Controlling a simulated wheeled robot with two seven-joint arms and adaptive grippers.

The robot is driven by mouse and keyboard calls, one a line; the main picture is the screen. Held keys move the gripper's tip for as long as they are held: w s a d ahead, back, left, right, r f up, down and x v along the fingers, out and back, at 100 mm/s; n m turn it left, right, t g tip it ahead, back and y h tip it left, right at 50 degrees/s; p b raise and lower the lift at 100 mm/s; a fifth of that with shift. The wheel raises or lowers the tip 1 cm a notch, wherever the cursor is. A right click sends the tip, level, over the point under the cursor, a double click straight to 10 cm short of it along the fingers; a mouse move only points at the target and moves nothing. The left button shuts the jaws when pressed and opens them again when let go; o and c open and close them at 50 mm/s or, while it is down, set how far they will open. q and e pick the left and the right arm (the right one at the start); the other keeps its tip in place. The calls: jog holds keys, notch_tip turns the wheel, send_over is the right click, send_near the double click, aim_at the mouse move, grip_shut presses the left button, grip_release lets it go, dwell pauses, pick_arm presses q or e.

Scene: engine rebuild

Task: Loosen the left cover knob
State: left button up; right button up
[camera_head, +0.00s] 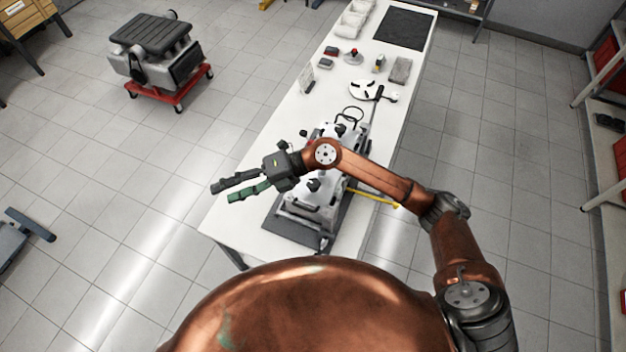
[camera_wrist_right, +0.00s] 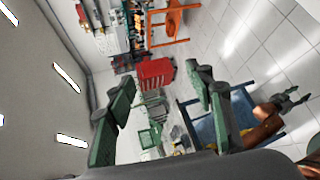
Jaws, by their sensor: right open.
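The engine (camera_head: 300,222) sits on a dark mat near the front end of the white table, partly covered by my right arm. A black knob (camera_head: 314,185) shows on its top, and other small dark knobs show farther back. I cannot tell which one is the left cover knob. My right gripper (camera_head: 222,193) reaches out left past the engine, above the table's left edge. Its green fingers are apart and empty, also in the right wrist view (camera_wrist_right: 163,85). A copper arm with a dark gripper (camera_wrist_right: 288,98), apparently my left, is small at that view's right edge.
A yellow-handled tool (camera_head: 378,199) lies right of the engine. Behind it on the white table (camera_head: 290,122) are a white disc-shaped part (camera_head: 364,90), small parts and bins. A grey engine-like unit (camera_head: 160,62) stands on a red dolly at the left.

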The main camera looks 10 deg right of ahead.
jog(key=w+d+f+n+h, duration=0.1)
jog(key=d+f+h, duration=0.25)
jog(key=f, duration=0.25)
jog(key=t+h, duration=0.1)
jog(key=h, duration=1)
send_over(314, 183)
jog(key=shift+m, duration=0.4)
notch_tip(314, 183, down, 5)
jog(key=shift+w+r, duration=0.1)
notch_tip(314, 183, down, 6)
jog(key=shift+r+p, duration=0.1)
jog(key=shift+p, duration=0.7)
jog(key=shift+f, duration=0.8)
jog(key=shift+c, duration=0.6)
jog(key=c, duration=1)
jog(key=shift+c, duration=0.2)
